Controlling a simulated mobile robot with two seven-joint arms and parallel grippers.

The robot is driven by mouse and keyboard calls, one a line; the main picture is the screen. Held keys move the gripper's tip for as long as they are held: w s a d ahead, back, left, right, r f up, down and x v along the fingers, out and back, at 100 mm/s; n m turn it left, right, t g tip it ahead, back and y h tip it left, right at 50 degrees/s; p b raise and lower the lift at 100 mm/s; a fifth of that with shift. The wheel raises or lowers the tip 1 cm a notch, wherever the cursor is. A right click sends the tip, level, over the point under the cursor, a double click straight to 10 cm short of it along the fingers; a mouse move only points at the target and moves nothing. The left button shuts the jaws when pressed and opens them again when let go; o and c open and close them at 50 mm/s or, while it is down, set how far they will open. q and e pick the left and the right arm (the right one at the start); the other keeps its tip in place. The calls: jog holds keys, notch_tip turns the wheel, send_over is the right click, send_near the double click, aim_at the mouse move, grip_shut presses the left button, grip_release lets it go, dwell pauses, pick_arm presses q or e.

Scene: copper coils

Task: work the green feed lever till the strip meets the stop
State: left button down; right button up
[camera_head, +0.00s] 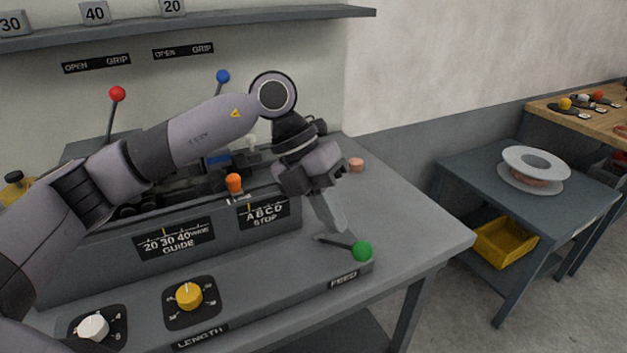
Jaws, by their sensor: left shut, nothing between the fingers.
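The green-knobbed feed lever (345,246) lies low at the front right of the machine, above the FEED label. Its knob (362,251) points right. My left gripper (337,221) is shut and empty, pointing down just above and behind the lever. A small gap seems to show between fingertips and lever, but contact is hard to judge. The ABCD STOP scale (264,214) is on the machine's front. The strip and the stop cannot be made out; my left arm covers much of the machine's top. My right gripper is out of view.
Red (117,94) and blue (223,76) knobbed levers stand behind my left arm. An orange knob (234,183) is near the scales. Yellow (189,295) and white (93,327) dials are in front. A side table (470,178) holds a spool (536,168).

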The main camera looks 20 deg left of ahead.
pick_arm(q)
jog(key=shift+s+d+f, duration=0.1)
jog(key=shift+d+f, duration=0.25)
jog(key=shift+d, duration=0.2)
jog(key=shift+d+f, duration=0.3)
jog(key=shift+d, duration=0.2)
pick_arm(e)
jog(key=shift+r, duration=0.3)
